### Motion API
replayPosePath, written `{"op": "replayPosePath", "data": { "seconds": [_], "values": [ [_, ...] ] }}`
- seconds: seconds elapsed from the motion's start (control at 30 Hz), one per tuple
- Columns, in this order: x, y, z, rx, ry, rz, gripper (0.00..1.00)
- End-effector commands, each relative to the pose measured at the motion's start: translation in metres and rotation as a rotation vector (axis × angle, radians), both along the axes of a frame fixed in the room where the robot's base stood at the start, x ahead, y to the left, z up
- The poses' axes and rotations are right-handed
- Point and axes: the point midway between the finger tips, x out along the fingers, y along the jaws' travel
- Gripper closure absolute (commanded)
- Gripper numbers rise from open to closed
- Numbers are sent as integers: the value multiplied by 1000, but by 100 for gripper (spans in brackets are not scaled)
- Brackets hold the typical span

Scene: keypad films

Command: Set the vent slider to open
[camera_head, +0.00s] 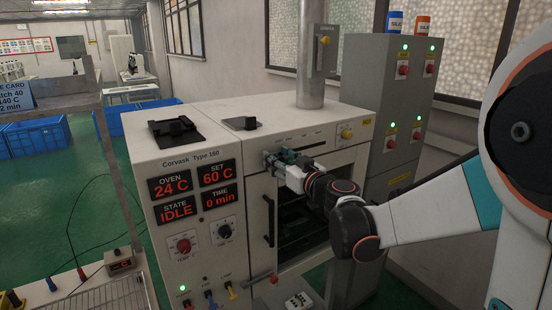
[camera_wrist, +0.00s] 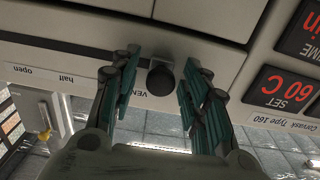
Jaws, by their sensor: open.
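The vent slider has a round black knob (camera_wrist: 160,80), seen close up in the wrist view. My gripper (camera_wrist: 157,92) is open, with one dark green finger on each side of the knob; I cannot tell whether either touches it. The picture is upside down there. The word open (camera_wrist: 22,70) is printed at the far left and half (camera_wrist: 66,80) nearer the knob. The knob is at the end of its dark slot away from open. In the head view my gripper (camera_head: 279,160) is at the oven's upper front, hiding the knob.
The oven's display panel (camera_head: 195,187) reads 24 C, set 60 C, IDLE, 0 min. A vertical door handle (camera_head: 268,220) is below my gripper. A grey cabinet (camera_head: 385,85) stands behind at right. A metal pipe (camera_head: 311,60) rises from the oven top.

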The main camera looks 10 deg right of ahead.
Motion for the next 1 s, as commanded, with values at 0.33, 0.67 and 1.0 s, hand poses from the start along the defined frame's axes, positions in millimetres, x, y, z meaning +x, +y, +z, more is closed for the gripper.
{"op": "replayPosePath", "data": {
  "seconds": [0.33, 0.67, 1.0],
  "values": [
    [0, 0, 0, 0, 0, 0, 100],
    [5, -16, -1, 0, 0, -3, 100],
    [31, -99, -1, 0, 0, -6, 100]
  ]
}}
